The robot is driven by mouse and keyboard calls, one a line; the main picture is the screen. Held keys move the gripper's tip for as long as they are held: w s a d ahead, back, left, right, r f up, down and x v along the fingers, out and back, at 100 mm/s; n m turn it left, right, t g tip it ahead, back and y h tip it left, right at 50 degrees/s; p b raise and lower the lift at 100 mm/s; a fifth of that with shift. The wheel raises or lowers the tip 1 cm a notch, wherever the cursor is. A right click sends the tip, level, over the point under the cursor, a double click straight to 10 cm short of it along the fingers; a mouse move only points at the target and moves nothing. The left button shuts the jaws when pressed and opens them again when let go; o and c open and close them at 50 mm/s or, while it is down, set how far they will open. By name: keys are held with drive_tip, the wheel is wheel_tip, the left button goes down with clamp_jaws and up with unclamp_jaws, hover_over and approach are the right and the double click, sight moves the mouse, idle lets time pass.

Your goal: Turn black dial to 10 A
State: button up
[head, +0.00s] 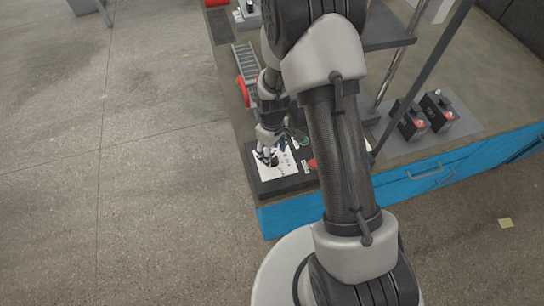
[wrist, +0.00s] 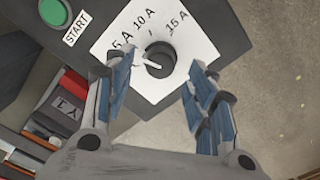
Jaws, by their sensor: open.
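The black dial (wrist: 160,58) sits on a white plate (wrist: 118,28) printed 5 A, 10 A and 15 A. A pale pointer mark shows on the dial; I cannot tell clearly which label it faces. My gripper (wrist: 160,64) is open, its two blue-padded fingers on either side of the dial in the wrist view, with gaps between. I cannot tell whether the tips reach down to the dial's height. In the head view my gripper (head: 266,156) is over the white plate (head: 283,172) of the dark panel (head: 256,175) and hides the dial.
A green START button (wrist: 54,11) is beside the plate. In the head view, a red button (head: 312,164) is at the panel's right. Two black batteries (head: 409,120) stand on a grey mat at the right of the bench. Floor lies open to the left.

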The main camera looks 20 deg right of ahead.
drive_tip(key=shift+f, duration=1.2)
drive_tip(key=shift+c, duration=0.3)
drive_tip(key=c, duration=1)
drive_tip(key=shift+m, duration=0.3)
drive_tip(key=m, duration=0.4)
drive_tip(key=shift+m, duration=2.1)
